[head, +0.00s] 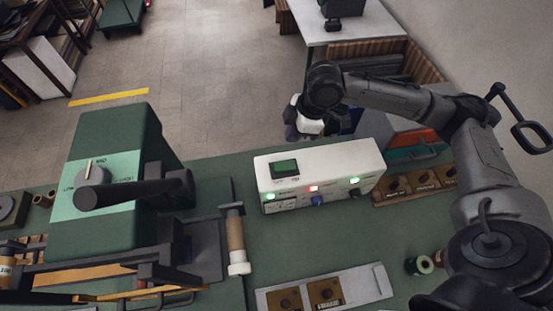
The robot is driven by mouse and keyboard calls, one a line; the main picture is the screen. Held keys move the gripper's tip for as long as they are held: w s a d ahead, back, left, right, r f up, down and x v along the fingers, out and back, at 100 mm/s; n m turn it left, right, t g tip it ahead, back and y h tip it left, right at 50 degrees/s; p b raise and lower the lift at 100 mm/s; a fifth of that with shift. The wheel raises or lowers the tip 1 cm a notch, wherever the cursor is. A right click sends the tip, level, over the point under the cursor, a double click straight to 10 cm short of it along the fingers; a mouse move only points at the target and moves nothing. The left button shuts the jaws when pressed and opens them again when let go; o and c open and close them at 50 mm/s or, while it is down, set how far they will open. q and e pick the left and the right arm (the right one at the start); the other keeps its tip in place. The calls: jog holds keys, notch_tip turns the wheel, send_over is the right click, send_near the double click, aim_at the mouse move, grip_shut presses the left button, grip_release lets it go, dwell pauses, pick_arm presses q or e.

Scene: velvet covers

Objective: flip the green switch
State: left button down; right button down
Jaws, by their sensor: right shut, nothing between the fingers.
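A white control box (350,160) stands on the green bench, with a dark green screen on its top. Its front carries a green light (270,196) at left, a red light (314,188) in the middle and a green light (354,180) at right. A blue switch (317,200) sits under the red light and a dark switch (354,192) under the right light. I cannot clearly make out a green switch. My right gripper (298,131) is shut and empty behind the box, apart from it. My left gripper is not in view.
A green machine (105,140) with a dial and dark lever stands at left. A brown block with dark knobs (415,182) lies right of the box. A pale tray (372,285) with brown pieces lies in front. Bare bench separates box and tray.

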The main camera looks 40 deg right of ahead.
dwell(0.4)
send_over(278, 167)
notch_tip(278, 167, down, 11)
jog(key=shift+f, duration=0.15)
jog(key=shift+a+f+p, duration=0.1)
jog(key=shift+f+p, duration=0.2)
jog(key=shift+f, duration=0.75)
